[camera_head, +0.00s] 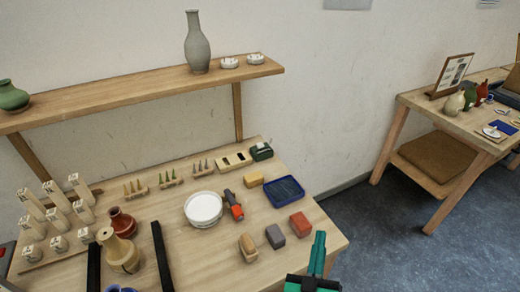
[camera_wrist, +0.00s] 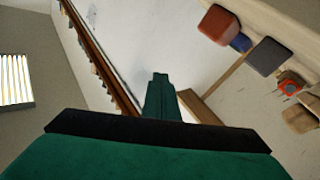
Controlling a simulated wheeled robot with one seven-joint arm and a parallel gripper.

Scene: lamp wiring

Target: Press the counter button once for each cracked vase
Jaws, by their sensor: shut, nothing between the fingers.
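My gripper (camera_head: 318,240) is shut and empty at the lower right of the near table in the head view. Its green fingers (camera_wrist: 160,78) also show together in the wrist view. A reddish-brown vase (camera_head: 122,223) and a tan vase (camera_head: 121,251) stand on the near table at left. A green vase (camera_head: 13,97) and a tall grey vase (camera_head: 197,46) stand on the wall shelf. Cracks are too small to tell. I cannot make out a counter button.
The near table (camera_head: 330,237) holds a white round dish (camera_head: 203,208), a blue tray (camera_head: 285,191), a red block (camera_head: 299,224), a grey block (camera_head: 275,236) and several labelled pale pieces at left. The shelf (camera_head: 130,94) overhangs its back. Open floor (camera_head: 375,235) separates the two tables.

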